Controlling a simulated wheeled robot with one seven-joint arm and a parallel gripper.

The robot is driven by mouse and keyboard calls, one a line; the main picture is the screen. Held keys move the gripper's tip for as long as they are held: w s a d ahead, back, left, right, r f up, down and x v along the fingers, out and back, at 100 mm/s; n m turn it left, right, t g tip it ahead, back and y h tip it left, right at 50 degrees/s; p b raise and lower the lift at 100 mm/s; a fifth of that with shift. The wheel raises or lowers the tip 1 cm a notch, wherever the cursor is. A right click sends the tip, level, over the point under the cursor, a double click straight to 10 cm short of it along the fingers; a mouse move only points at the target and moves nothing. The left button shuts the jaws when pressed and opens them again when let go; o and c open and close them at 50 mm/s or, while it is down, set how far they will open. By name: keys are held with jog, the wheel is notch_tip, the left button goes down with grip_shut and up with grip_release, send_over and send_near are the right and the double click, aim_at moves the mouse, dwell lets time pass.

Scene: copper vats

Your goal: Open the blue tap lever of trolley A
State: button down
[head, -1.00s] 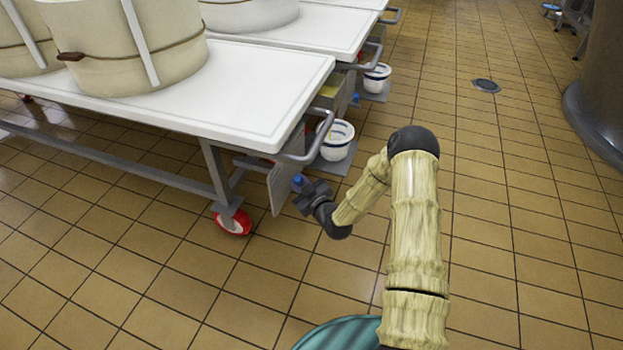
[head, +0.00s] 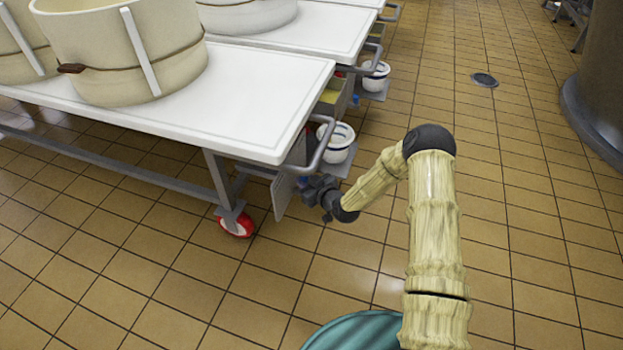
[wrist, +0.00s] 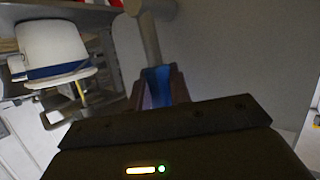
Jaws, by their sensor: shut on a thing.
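The nearest trolley (head: 225,85) has a white top and a grey plate (head: 282,194) hanging below its handle end. My gripper (head: 316,184) is beside that plate, under the handle. In the wrist view the blue tap lever (wrist: 157,84) shows between the two fingers of my gripper (wrist: 158,92), which is shut on it. A grey pipe (wrist: 147,30) rises just beyond the lever. In the head view the lever is hidden by the gripper. No letter marking the trolley is readable.
A white bucket with a blue band (head: 337,141) stands on a low shelf behind the gripper; it also shows in the wrist view (wrist: 52,50). The trolley's grey handle (head: 322,150) is above the gripper. Wooden vats (head: 120,50) stand on top. Floor to the right is free.

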jog(key=shift+d+f, duration=0.1)
jog(key=shift+d, duration=0.1)
jog(key=c, duration=1.3)
grip_release()
jog(key=shift+a, duration=0.15)
jog(key=p+v, duration=0.7)
jog(key=v, duration=1)
jog(key=shift+r, duration=0.2)
